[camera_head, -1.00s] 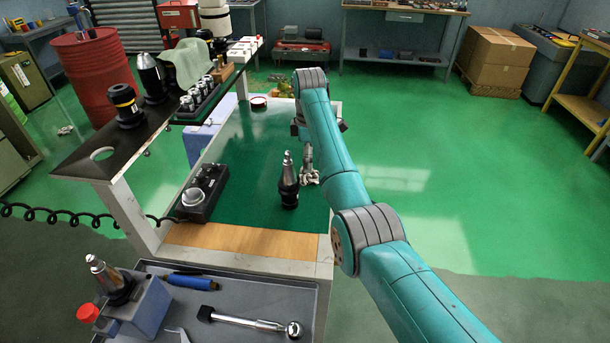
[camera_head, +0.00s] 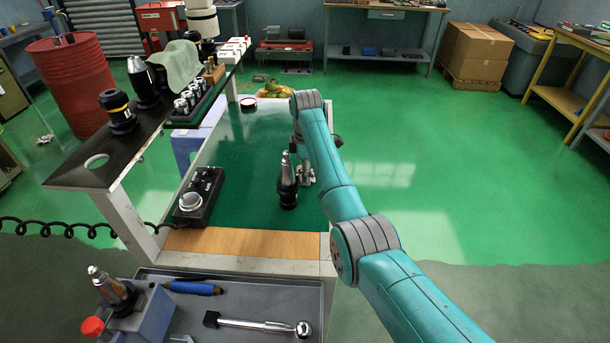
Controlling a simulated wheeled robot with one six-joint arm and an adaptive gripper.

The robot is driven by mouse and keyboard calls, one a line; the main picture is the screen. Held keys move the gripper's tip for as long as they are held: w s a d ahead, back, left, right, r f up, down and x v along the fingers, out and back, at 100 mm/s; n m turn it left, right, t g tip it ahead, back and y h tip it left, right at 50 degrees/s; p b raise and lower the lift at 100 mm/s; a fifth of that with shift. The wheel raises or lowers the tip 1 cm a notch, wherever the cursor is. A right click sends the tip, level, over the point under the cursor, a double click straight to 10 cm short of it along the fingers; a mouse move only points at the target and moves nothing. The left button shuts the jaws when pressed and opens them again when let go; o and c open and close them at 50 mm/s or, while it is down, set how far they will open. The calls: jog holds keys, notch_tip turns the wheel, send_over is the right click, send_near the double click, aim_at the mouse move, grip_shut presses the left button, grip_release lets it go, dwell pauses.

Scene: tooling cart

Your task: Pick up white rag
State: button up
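A pale, whitish-green rag (camera_head: 176,66) hangs draped over something on the dark raised shelf at upper left; what is under it is hidden. My gripper (camera_head: 306,180) points down over the green cart top, just right of a dark tool holder with a metal tip (camera_head: 287,184). It is well apart from the rag, to its right and nearer to me. The fingers are small in this view, and I cannot tell whether they are open or shut. I see nothing clearly held in them.
A black control box (camera_head: 199,196) sits on the green cart top (camera_head: 240,150). A wrench (camera_head: 258,324) lies in the grey front tray. Open floor lies right.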

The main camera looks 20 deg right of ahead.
jog(key=shift+c, duration=1.3)
notch_tip(320, 180, up, 10)
jog(key=shift+f, duration=0.1)
